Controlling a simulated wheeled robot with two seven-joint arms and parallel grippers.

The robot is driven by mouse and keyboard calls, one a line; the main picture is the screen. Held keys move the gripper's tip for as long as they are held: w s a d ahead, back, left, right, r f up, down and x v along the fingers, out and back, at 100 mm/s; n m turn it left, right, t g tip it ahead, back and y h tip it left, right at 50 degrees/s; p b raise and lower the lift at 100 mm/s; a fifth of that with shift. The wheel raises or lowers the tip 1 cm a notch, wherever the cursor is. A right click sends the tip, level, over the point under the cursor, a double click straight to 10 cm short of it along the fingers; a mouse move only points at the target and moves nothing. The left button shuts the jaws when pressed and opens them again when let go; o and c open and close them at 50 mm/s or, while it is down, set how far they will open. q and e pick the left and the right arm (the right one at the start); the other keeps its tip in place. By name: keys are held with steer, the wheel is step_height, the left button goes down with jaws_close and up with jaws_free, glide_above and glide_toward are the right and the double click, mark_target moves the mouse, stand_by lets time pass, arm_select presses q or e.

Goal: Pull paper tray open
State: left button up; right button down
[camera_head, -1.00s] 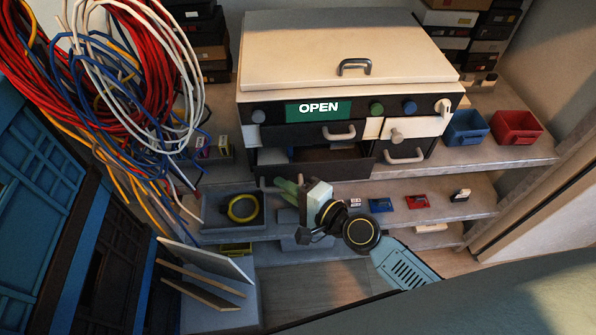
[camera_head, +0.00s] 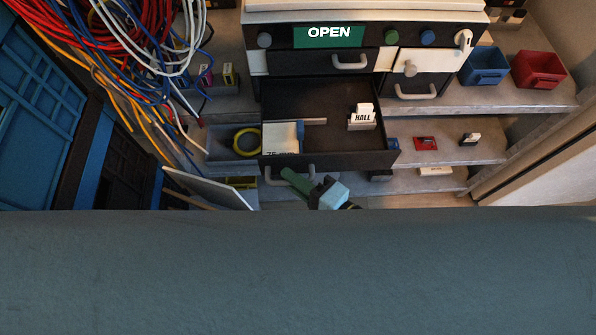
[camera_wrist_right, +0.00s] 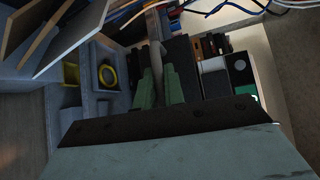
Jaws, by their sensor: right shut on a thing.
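The paper tray (camera_head: 338,164) is a dark drawer below the OPEN sign, pulled well out of the printer-like unit (camera_head: 277,60). Inside it lie a pale stack of paper (camera_head: 283,136) and a small white piece marked HALL (camera_head: 361,117). My right gripper (camera_head: 290,176) is at the tray's front, with its green fingers shut on the grey handle (camera_head: 307,173). In the right wrist view the fingers (camera_wrist_right: 160,88) close around the handle bar. My left gripper is not in view.
A blue bin (camera_head: 484,66) and a red bin (camera_head: 539,69) stand on the shelf at right. Coiled cables (camera_head: 120,45) hang at left. A grey tray with a yellow ring (camera_head: 247,142) sits left of the drawer. My own grey body fills the lower head view.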

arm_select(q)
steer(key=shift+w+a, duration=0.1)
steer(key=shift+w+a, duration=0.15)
arm_select(e)
steer(key=c, duration=1.5)
jaws_free()
steer(key=shift+d, duration=0.1)
